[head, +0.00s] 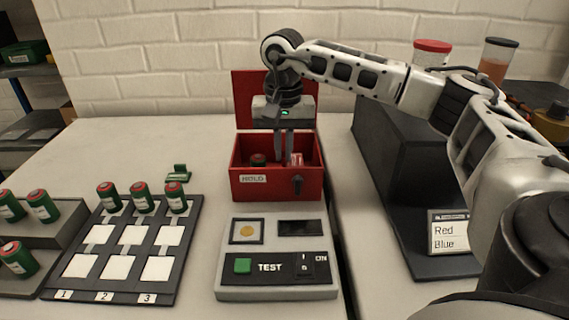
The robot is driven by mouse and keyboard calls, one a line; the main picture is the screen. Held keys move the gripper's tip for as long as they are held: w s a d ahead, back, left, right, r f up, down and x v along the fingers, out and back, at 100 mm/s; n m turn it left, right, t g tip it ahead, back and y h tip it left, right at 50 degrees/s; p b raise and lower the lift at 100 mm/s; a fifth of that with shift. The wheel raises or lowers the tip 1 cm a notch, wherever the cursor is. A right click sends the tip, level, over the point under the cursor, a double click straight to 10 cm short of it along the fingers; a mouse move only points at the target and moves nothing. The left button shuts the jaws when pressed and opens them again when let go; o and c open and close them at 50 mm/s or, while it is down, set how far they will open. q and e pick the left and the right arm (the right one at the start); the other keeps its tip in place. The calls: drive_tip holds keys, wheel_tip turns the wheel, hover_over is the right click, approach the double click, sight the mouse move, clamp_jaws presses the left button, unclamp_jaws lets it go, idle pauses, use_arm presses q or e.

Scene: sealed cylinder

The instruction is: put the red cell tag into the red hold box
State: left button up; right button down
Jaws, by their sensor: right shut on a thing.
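The red hold box (277,187) stands open at the back of the table, its lid raised behind it and a HOLD label on its front. My right gripper (284,163) points straight down into the box, its fingertips below the rim. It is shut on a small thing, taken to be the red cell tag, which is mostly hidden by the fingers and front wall. A pale and red piece (297,159) shows just right of the fingers; I cannot tell if it is the held thing. My left gripper is not in view.
A tester (276,285) stands in front of the box. A numbered tray (76,278) with several red-topped cells is at the left, and a green clip (178,173) lies behind it. A dark stand with a Red/Blue card (448,232) is at the right.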

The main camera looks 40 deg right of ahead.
sight(285, 164)
drive_tip(key=shift+w+d+f, duration=0.35)
drive_tip(key=shift+f, duration=0.25)
drive_tip(key=shift+w+d+f, duration=0.15)
drive_tip(key=shift+f, duration=0.85)
drive_tip(key=shift+w+d+f, duration=0.1)
drive_tip(key=shift+d+f, duration=0.05)
drive_tip(key=shift+f, duration=0.8)
drive_tip(key=shift+f, duration=0.1)
drive_tip(key=c, duration=1.6)
unclamp_jaws()
drive_tip(key=shift+o, duration=0.2)
wheel_tip(285, 164, up, 12)
drive_tip(key=shift+p, duration=0.4)
